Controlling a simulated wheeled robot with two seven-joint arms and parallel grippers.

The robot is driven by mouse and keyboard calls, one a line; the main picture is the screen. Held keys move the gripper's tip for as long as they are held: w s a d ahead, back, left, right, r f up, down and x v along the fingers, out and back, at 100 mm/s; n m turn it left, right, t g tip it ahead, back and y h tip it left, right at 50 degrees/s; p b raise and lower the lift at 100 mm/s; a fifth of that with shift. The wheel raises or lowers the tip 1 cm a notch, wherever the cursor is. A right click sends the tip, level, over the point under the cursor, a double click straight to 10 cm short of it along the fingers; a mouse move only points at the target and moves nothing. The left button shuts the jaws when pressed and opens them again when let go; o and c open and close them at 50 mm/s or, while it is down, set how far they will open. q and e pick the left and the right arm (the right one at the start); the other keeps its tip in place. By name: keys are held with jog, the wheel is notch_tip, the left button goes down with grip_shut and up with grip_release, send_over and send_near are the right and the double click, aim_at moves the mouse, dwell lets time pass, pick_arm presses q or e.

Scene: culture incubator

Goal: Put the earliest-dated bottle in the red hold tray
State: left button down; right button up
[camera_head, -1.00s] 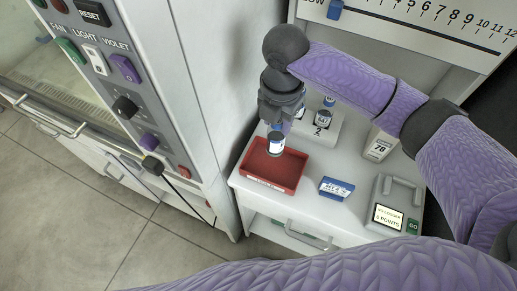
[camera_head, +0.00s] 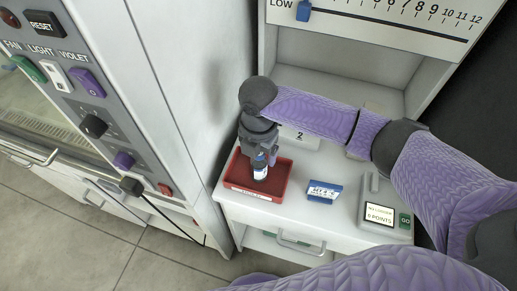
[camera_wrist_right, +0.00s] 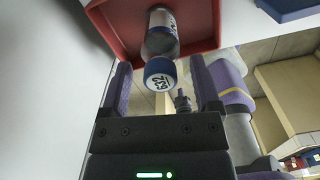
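The red hold tray (camera_head: 233,184) lies on the white bench top. A small bottle (camera_head: 260,170) with a white label and blue cap is inside it, under my right gripper (camera_head: 262,152). In the right wrist view, the bottle (camera_wrist_right: 161,40) appears to stand on the tray floor, its cap printed with characters like "632". The two fingers of my right gripper (camera_wrist_right: 160,88) are spread with a gap on either side of the cap. The date on the label is not readable. My left gripper is out of view.
A blue-and-white block (camera_head: 323,192) lies right of the tray, and a device with a small screen (camera_head: 380,213) is farther right. A stand marked 2 (camera_head: 300,136) is behind, partly hidden by my arm. The tall cabinet (camera_head: 175,100) rises close on the left.

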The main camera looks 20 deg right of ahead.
notch_tip(320, 180, up, 12)
jog(key=p, duration=0.3)
jog(key=shift+d+r, duration=0.1)
